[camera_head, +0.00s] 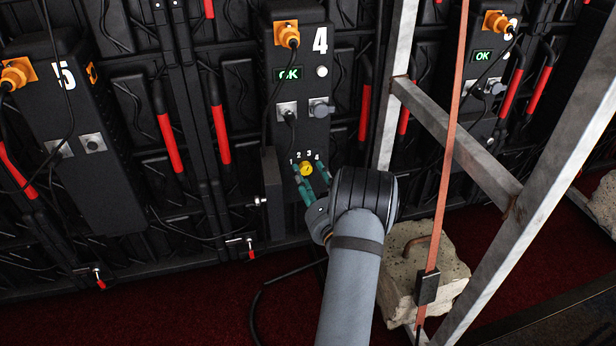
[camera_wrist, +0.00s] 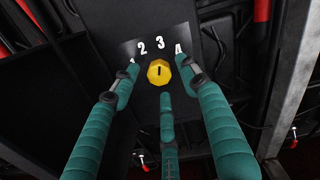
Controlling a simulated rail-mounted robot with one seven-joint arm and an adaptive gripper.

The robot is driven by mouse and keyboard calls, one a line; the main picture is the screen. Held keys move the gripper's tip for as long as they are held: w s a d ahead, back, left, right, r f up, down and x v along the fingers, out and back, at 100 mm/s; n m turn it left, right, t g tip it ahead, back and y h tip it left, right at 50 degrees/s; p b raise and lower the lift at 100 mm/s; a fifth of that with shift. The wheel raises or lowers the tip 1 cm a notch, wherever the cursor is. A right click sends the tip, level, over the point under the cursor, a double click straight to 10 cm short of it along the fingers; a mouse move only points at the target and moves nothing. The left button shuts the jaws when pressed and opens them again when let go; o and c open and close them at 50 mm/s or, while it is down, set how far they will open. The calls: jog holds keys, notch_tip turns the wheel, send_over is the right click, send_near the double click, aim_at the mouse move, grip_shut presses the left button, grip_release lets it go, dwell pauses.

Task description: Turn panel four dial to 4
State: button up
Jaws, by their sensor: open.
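Panel four (camera_head: 300,110) is a dark unit with a white "4" and a lit green "OK" display. Its small yellow dial (camera_head: 306,169) sits low on the face under the numbers 1 to 4. The dial also fills the middle of the wrist view (camera_wrist: 159,72), its short black mark near upright, pointing roughly between 2 and 3. My gripper (camera_head: 309,173) has teal fingers and is open. In the wrist view, two fingers flank the dial with gaps and a third lies below it. The fingers partly hide the 1 and the 4.
A metal frame (camera_head: 455,130) with a hanging orange strap (camera_head: 448,150) stands right of my arm. A concrete block (camera_head: 425,270) lies on the floor beside it. Panel five (camera_head: 90,150) is at left. Red-gripped handles (camera_head: 222,135) and loose cables surround panel four.

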jog(key=shift+w+a, duration=0.2)
jog(key=shift+w, duration=0.35)
jog(key=c, duration=0.4)
jog(key=c, duration=0.7)
grip_shut()
